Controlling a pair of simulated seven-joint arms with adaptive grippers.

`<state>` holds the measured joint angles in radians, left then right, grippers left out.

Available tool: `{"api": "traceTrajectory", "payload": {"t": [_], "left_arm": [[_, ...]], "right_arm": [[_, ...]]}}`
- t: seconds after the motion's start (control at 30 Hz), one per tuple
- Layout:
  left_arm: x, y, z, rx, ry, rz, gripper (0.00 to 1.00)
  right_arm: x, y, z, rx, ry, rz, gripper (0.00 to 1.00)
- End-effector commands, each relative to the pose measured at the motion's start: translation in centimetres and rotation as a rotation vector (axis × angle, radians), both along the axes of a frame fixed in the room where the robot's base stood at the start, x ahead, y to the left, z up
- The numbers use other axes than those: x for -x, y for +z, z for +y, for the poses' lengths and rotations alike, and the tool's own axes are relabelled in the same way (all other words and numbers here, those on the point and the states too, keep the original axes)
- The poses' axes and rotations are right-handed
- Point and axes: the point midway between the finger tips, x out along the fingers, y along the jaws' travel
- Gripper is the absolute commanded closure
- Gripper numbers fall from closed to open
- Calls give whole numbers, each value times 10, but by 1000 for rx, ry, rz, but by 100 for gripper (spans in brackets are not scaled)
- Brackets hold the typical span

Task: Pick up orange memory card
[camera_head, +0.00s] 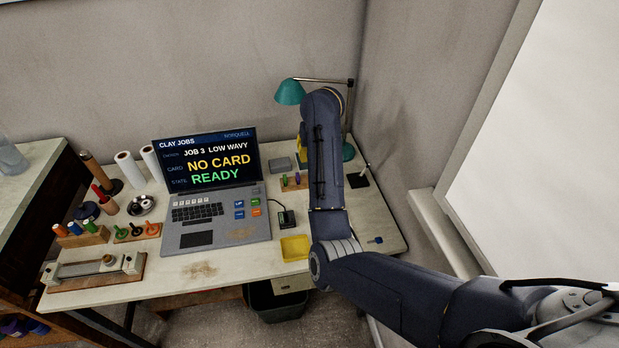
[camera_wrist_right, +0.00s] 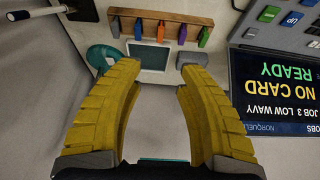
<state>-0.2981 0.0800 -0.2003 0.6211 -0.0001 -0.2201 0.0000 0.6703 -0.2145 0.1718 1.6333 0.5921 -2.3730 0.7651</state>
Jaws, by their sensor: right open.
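The orange memory card (camera_wrist_right: 182,34) stands in a wooden rack (camera_wrist_right: 160,19) at the top of the right wrist view, with purple and green cards beside it. The rack also shows in the head view (camera_head: 292,187), partly behind my right arm; I cannot make out the orange card there. My right gripper (camera_wrist_right: 160,75) has its yellow fingers spread apart with nothing between them. It is apart from the card, which appears beyond the fingertips. In the head view my arm hides most of this gripper. My left gripper is not in view.
The laptop (camera_head: 215,205) stands left of the rack, its screen reading NO CARD. A teal lamp (camera_head: 290,92) stands near the wall. A small grey block (camera_wrist_right: 192,59) lies close to the rack. A black card reader (camera_head: 286,219) and a yellow tray (camera_head: 295,248) lie nearer the front edge.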

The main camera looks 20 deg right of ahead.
Motion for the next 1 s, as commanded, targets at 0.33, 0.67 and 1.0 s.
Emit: {"api": "traceTrajectory", "payload": {"t": [0.33,0.67,1.0], "left_arm": [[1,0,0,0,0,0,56],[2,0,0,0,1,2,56],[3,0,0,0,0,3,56]], "right_arm": [[-23,-60,-4,2,-1,3,63],[-38,-95,-3,-1,-1,0,63],[-44,-113,-5,-1,-1,2,63]]}}
